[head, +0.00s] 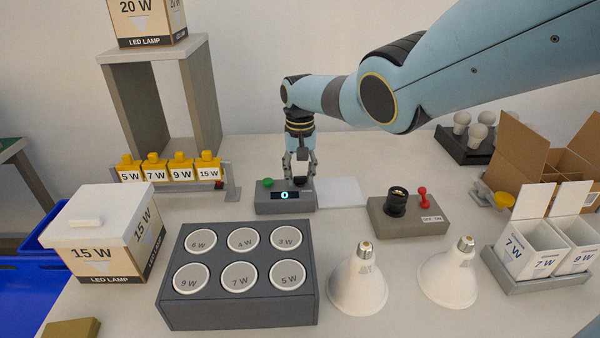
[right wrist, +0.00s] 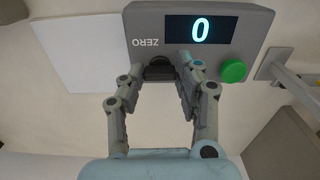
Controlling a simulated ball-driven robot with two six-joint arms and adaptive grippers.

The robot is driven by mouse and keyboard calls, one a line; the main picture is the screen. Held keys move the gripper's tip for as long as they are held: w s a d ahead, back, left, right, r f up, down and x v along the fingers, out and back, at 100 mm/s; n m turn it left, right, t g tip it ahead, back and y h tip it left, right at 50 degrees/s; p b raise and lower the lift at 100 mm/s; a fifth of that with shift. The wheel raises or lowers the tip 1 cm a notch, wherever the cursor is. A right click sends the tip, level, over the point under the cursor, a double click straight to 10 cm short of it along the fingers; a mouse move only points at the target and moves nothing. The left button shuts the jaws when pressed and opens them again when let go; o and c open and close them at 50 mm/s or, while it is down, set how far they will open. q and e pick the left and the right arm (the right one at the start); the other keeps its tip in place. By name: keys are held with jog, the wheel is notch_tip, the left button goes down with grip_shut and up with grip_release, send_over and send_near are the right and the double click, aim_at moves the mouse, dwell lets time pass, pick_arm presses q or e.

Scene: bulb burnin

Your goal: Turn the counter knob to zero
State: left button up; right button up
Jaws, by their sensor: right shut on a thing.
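The counter box (head: 286,203) is grey, with a green button (head: 267,182) on its left and a lit display (head: 286,195) reading 0. In the right wrist view the counter box (right wrist: 259,22) shows upside down, with the word ZERO by its dark knob (right wrist: 160,70). My right gripper (head: 301,174) reaches down from above onto the right side of the box. In the right wrist view its fingers (right wrist: 160,80) are shut around the black knob, which they partly hide. My left gripper is not in view.
A pale flat pad (head: 340,192) lies right of the counter. A grey socket box (head: 408,215) with a red lever stands further right. A dark rack of round wells (head: 240,310) and two white bulbs (head: 358,285) stand in front. Yellow blocks (head: 155,168) sit behind left.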

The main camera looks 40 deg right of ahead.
jog(key=shift+w+r+m, duration=0.1)
jog(key=shift+m, duration=0.2)
jog(key=o, duration=1.1)
jog(key=shift+o, duration=0.2)
notch_tip(320, 180, up, 12)
dwell(0.5)
